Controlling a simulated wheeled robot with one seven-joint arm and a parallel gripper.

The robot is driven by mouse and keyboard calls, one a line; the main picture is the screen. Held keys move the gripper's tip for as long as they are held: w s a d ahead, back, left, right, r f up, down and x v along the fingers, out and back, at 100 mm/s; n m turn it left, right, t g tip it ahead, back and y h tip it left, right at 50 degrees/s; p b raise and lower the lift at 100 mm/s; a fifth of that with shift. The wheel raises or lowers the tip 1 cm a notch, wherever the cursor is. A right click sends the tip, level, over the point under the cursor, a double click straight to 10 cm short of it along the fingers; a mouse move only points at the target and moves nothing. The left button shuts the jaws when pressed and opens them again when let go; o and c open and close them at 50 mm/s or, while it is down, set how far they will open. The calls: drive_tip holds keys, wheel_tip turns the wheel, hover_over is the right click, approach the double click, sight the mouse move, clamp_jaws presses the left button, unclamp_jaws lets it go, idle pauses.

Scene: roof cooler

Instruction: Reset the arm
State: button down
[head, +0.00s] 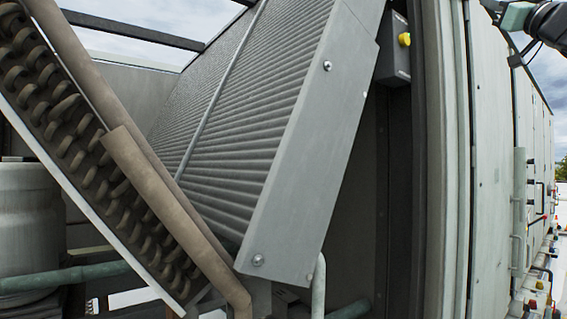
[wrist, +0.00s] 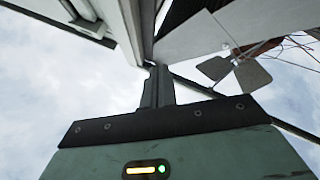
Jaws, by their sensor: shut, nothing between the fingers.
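My gripper (wrist: 158,76) shows in the wrist view, its dark fingers together and nothing between them. They point up from my pale green gripper housing, which carries an orange light bar and a green light. Cloudy sky and the unit's panels and frame lie beyond the fingers. In the head view, part of my arm shows at the top right corner; the fingers cannot be made out there.
The head view shows a tilted ribbed panel (head: 255,125), a brown coil bank (head: 65,115) with curved tubes, and a grey box with a yellow knob (head: 404,39). A pale cabinet wall (head: 490,150) runs along the right. A pale tank (head: 30,220) stands at left.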

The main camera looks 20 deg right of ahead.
drive_tip(key=w+d+f+m+g+h, duration=0.1)
drive_tip(key=w+f+m+g+h, duration=0.35)
drive_tip(key=f, duration=0.55)
drive_tip(key=w+f+m+g+h, duration=0.1)
drive_tip(key=w+f+m+h, duration=0.35)
drive_tip(key=w+f, duration=0.35)
drive_tip(key=w+a+f+g+y, duration=0.1)
drive_tip(key=a+f+g, duration=0.25)
drive_tip(key=f, duration=0.65)
drive_tip(key=a+f+g+y, duration=0.15)
drive_tip(key=a+f, duration=0.25)
drive_tip(key=f, duration=0.6)
drive_tip(key=w+a+f+g+y, duration=0.1)
drive_tip(key=a+f+g, duration=0.2)
drive_tip(key=f, duration=0.6)
drive_tip(key=s+a+f+n+g+y, duration=0.2)
drive_tip(key=s+a+f+g, duration=0.3)
drive_tip(key=s+a+f, duration=0.55)
drive_tip(key=s+a+f+n+g+y, duration=0.2)
drive_tip(key=s+a+f+g, duration=0.45)
drive_tip(key=s+f, duration=0.65)
drive_tip(key=s+a+f+n+b, duration=0.4)
drive_tip(key=s+a+f+b, duration=0.1)
drive_tip(key=a, duration=0.4)
drive_tip(key=s+a+f+n+g+b, duration=0.1)
drive_tip(key=s+a+f+n+b, duration=0.3)
drive_tip(key=a, duration=0.5)
drive_tip(key=shift+s+a+f+g+b, duration=0.3)
drive_tip(key=shift+s+b, duration=0.35)
drive_tip(key=shift+s, duration=0.45)
